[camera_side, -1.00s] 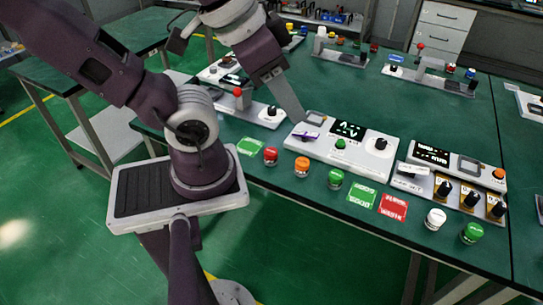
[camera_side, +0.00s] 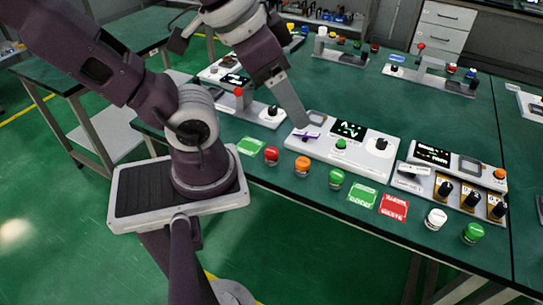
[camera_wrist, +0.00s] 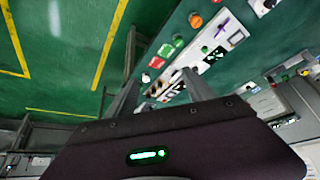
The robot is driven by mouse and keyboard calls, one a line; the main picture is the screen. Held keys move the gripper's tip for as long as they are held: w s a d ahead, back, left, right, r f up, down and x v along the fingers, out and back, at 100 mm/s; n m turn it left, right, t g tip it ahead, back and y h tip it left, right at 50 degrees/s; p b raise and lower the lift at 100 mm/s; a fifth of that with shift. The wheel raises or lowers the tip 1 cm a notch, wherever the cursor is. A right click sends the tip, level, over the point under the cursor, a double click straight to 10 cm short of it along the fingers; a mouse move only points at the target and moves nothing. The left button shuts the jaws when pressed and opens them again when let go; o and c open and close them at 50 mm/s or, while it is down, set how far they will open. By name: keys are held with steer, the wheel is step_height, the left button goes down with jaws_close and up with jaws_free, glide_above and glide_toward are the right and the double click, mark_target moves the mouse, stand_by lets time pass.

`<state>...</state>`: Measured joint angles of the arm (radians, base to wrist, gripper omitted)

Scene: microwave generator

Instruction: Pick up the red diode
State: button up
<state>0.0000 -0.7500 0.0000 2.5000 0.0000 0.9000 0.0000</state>
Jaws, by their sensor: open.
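The red diode (camera_side: 271,156) is a small round piece with a red cap. It stands upright near the front edge of the green table in the side view, between a green label and an orange-capped piece. I cannot make it out in the wrist view. My gripper (camera_side: 303,122) is up and to the right of the red diode in the side view, in front of the white panel, and is apart from the diode. In the wrist view my gripper (camera_wrist: 161,78) shows two spread fingers with nothing held between them.
An orange-capped piece (camera_side: 302,167) and a green-capped piece (camera_side: 336,179) stand right of the diode. A white panel (camera_side: 318,145) with a display lies behind them. A unit with a red knob (camera_side: 239,92) stands behind left. Green and red labels lie further right.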

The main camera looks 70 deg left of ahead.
steer(key=m+g+y, duration=0.7)
steer(key=g, duration=0.1)
glide_toward(273, 154)
steer(key=s+d+r, duration=0.2)
steer(key=d+r, duration=0.4)
steer(key=r, duration=0.2)
steer(key=a+f+m+y, duration=0.2)
steer(key=f+m, duration=0.1)
steer(key=f, duration=0.1)
steer(key=a+f+m+t+y, duration=0.1)
steer(key=a+f+m+y, duration=0.1)
steer(key=f+m, duration=0.1)
steer(key=a+f+m+y, duration=0.2)
steer(key=f+m, duration=0.2)
steer(key=f, duration=0.2)
steer(key=shift+w+a+f, duration=0.1)
steer(key=shift+w, duration=0.1)
steer(key=shift+a+f+t, duration=0.15)
steer(key=shift+f+t, duration=0.15)
steer(key=x, duration=0.7)
steer(key=shift+a+r, duration=0.1)
steer(key=shift+r, duration=0.05)
steer(key=shift+y, duration=0.3)
jaws_close()
